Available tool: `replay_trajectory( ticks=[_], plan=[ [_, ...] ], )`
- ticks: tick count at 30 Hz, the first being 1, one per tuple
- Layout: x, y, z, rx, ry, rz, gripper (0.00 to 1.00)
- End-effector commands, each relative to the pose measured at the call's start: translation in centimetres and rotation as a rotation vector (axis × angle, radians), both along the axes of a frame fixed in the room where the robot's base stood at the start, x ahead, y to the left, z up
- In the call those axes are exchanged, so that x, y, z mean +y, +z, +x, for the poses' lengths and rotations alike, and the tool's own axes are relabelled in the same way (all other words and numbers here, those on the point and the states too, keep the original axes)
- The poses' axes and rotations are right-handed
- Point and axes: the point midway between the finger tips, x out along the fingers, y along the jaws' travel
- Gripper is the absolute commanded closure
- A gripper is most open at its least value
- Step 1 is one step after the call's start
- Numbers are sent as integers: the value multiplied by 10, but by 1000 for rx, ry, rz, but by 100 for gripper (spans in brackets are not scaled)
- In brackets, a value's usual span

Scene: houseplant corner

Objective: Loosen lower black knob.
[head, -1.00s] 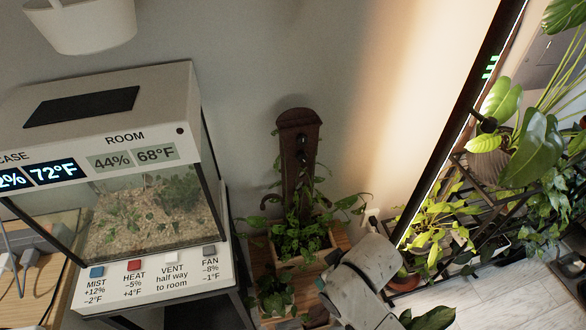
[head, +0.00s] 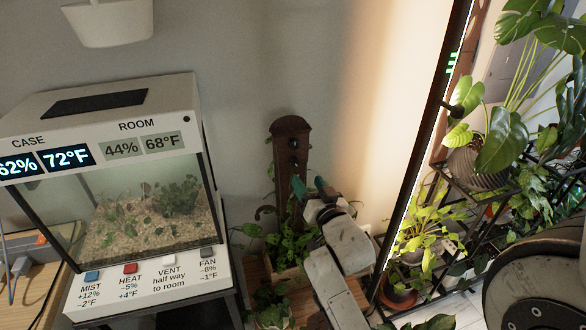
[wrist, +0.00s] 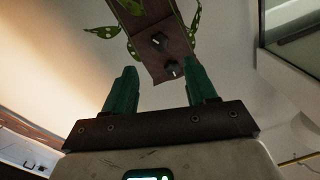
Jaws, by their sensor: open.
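A dark brown wooden post (head: 290,185) with a rounded top stands in a planter by the wall. Two black knobs sit on its front face: the upper knob (head: 293,143) and the lower knob (head: 295,160) just beneath it. In the wrist view the post appears upside down, so the lower knob (wrist: 160,40) is above the upper knob (wrist: 172,70). My gripper (head: 309,186) has teal fingers, spread apart and empty. It is to the right of and below the knobs in the head view. The wrist view shows the gripper (wrist: 158,74) pointing toward the post, with both knobs beyond its fingertips.
A glass terrarium (head: 140,200) with labelled switches stands at left. Leafy vines (head: 285,245) surround the post's foot, and a few leaves hang beside it. A plant rack (head: 470,190) fills the right. Bare wall (head: 350,110) lies right of the post.

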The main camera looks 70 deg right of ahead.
Motion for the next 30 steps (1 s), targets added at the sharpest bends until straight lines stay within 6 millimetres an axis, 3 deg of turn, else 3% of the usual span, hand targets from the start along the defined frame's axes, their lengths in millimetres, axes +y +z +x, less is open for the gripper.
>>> replay_trajectory(
  ticks=[6,15,27,30],
  plan=[
    [-30,2,28,0,-1,-1,43],
    [-59,0,56,2,-1,0,43],
    [-64,0,62,2,1,1,43],
    [-64,0,62,2,1,1,52]
  ],
)
